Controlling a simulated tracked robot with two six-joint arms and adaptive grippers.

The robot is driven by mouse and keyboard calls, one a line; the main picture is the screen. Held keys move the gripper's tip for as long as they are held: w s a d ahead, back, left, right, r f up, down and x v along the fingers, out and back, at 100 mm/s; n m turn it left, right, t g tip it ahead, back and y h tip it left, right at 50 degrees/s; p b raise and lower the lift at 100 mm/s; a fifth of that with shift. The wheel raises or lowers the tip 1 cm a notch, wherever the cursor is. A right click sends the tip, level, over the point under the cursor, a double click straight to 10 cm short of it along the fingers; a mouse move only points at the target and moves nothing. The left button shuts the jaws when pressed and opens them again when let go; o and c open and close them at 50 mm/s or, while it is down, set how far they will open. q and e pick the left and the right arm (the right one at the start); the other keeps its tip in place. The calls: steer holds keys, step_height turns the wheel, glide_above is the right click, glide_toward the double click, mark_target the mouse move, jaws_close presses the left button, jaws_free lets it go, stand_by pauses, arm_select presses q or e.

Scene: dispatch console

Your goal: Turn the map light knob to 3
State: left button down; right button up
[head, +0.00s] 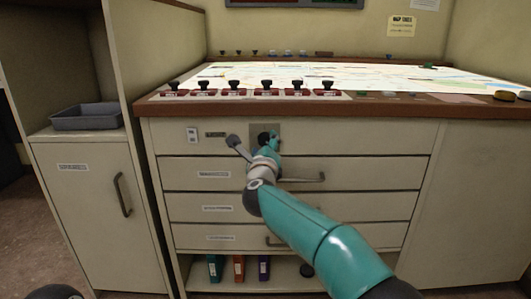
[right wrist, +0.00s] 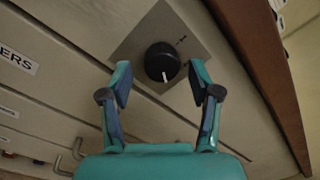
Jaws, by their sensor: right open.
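The map light knob (right wrist: 162,61) is round and black, on a square grey plate (right wrist: 142,40) on the console front. In the right wrist view a white pointer line shows on its lower edge, and a small dark mark is on the plate at its upper right. No number is readable. My right gripper (right wrist: 161,83) is open, with its teal fingers apart on either side of the knob's lower part; I cannot tell whether they touch it. In the head view my right gripper (head: 270,146) covers part of the plate (head: 257,129). My left gripper is not in view.
The wooden counter edge (head: 390,107) overhangs above the plate. Drawers with bar handles (head: 310,178) lie below it. A grey tray (head: 87,118) sits on the left cabinet.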

steer(key=s, duration=1.2)
steer(key=shift+a+f, duration=0.15)
steer(key=shift+f, duration=0.25)
